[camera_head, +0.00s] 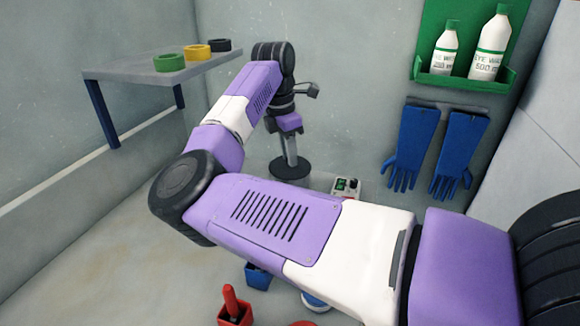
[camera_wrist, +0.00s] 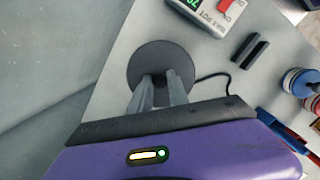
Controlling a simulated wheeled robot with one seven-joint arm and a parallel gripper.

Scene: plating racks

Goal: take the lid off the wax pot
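A dark round lid (camera_head: 291,168) is at my fingertips near the back wall in the head view. In the wrist view the lid (camera_wrist: 143,61) is a flat black disc. My gripper (camera_head: 291,160) points down at its middle. In the wrist view the two grey fingers of my gripper (camera_wrist: 160,78) are a little apart, with a dark part between them that looks like the lid's knob. Whether they press on it is unclear. The pot's body is hidden, so I cannot tell if the lid rests on it.
The wax pot's control box (camera_head: 346,187) stands just right of the lid; a black cable runs nearby. A dark slotted holder (camera_wrist: 250,50) and stacked round items (camera_wrist: 298,82) lie farther right. A shelf (camera_head: 150,69) with rings is at left; blue gloves (camera_head: 412,147) hang behind.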

